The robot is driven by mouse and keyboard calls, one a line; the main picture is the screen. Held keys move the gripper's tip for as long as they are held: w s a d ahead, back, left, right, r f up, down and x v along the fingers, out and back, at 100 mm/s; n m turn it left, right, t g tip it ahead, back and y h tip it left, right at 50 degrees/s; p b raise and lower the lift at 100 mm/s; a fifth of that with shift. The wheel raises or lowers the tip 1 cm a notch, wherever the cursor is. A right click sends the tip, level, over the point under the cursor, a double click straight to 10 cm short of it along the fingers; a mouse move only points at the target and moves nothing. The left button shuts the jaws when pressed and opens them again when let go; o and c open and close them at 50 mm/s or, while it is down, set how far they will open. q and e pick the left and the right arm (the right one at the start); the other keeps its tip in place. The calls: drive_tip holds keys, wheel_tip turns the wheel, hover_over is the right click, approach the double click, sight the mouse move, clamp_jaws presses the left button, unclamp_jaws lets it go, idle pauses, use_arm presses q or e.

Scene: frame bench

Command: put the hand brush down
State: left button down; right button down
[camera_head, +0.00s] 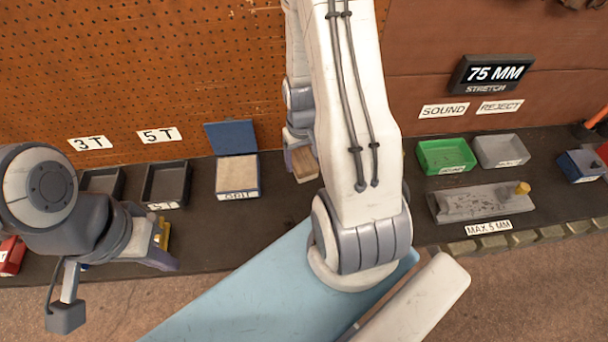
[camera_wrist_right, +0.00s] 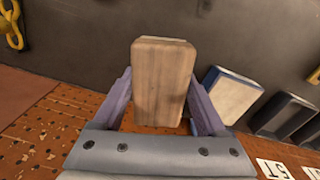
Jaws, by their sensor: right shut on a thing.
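The hand brush shows as a pale wooden block (camera_head: 305,164) in the head view, over the dark bench just right of the blue-lidded box. My right gripper (camera_head: 301,148) is shut on it, partly hidden by my own arm. In the right wrist view the wooden block (camera_wrist_right: 160,80) stands between the two purple fingers of my right gripper (camera_wrist_right: 161,100). Its bristles are hidden, and I cannot tell whether it touches the bench. My left gripper (camera_head: 160,250) is low at the left, by the bench's front edge; its jaw opening is not clear.
A blue-lidded box (camera_head: 237,172) and dark trays (camera_head: 166,182) stand left of the brush. A green tray (camera_head: 446,155), a grey tray (camera_head: 501,150) and a grey fixture (camera_head: 470,204) stand to the right. The pegboard (camera_head: 190,60) rises behind.

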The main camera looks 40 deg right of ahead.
drive_tip(key=s+d+m, duration=0.3)
drive_tip(key=s+d, duration=0.4)
drive_tip(key=s, duration=0.1)
drive_tip(key=w+f, duration=0.2)
drive_tip(key=w, duration=0.1)
drive_tip(key=w+a+f+p, duration=0.1)
drive_tip(key=w+f, duration=0.1)
drive_tip(key=w, duration=0.2)
drive_tip(key=w+f+p, duration=0.1)
drive_tip(key=w+f, duration=0.2)
drive_tip(key=shift+w+a+f, duration=0.1)
drive_tip(key=shift+w+a, duration=0.2)
drive_tip(key=shift+a, duration=0.1)
wheel_tip(320, 180, down, 4)
drive_tip(key=shift+r+p, duration=0.15)
drive_tip(key=shift+p, duration=0.3)
drive_tip(key=shift+w+f, duration=0.1)
drive_tip(key=shift+f, duration=0.15)
